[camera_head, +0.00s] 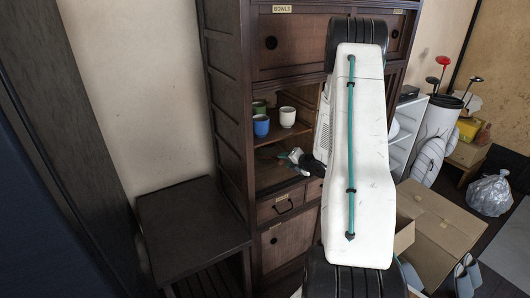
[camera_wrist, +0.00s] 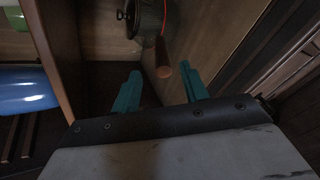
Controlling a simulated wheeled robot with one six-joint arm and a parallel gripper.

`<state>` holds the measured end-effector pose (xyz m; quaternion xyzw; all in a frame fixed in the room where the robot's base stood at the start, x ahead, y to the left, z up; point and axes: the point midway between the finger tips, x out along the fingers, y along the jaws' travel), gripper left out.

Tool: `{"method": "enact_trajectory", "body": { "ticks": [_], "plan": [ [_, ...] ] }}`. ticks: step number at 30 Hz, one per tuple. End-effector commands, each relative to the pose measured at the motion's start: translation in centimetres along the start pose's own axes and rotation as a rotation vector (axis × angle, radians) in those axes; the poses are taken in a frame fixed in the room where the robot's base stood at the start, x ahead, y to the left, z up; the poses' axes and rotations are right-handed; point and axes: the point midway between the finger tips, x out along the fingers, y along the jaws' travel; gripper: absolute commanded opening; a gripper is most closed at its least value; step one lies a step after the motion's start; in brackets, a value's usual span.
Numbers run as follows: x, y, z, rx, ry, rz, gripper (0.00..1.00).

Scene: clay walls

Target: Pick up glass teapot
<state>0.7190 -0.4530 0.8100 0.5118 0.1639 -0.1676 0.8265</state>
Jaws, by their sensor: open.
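A dark, greyish rounded vessel (camera_wrist: 150,18) with a brown wooden handle (camera_wrist: 162,58) shows at the top of the wrist view. The handle points towards my gripper (camera_wrist: 160,88). My teal fingers are apart and empty, with the handle's end between and just beyond their tips. In the head view my gripper (camera_head: 292,156) is inside the open cabinet compartment, and my arm covers part of that compartment. No clear teapot body shows there.
The cabinet's upper shelf holds a blue cup (camera_head: 261,126), a white cup (camera_head: 287,117) and a green cup (camera_head: 259,107). A large blue object (camera_wrist: 25,90) is close on the left in the wrist view. A dark low stand (camera_head: 190,215) is left of the cabinet; cardboard boxes (camera_head: 440,225) are right.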

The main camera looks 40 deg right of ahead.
Motion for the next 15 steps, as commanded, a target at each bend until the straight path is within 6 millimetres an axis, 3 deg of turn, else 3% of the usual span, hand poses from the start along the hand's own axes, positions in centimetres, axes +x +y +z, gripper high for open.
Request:
{"method": "enact_trajectory", "body": {
  "ticks": [10,15],
  "plan": [
    [2.5,-1.5,1.4,-0.005,-0.015,0.007,0.44],
    [5.1,-1.6,1.8,-0.003,-0.017,0.005,0.44]
  ]
}}
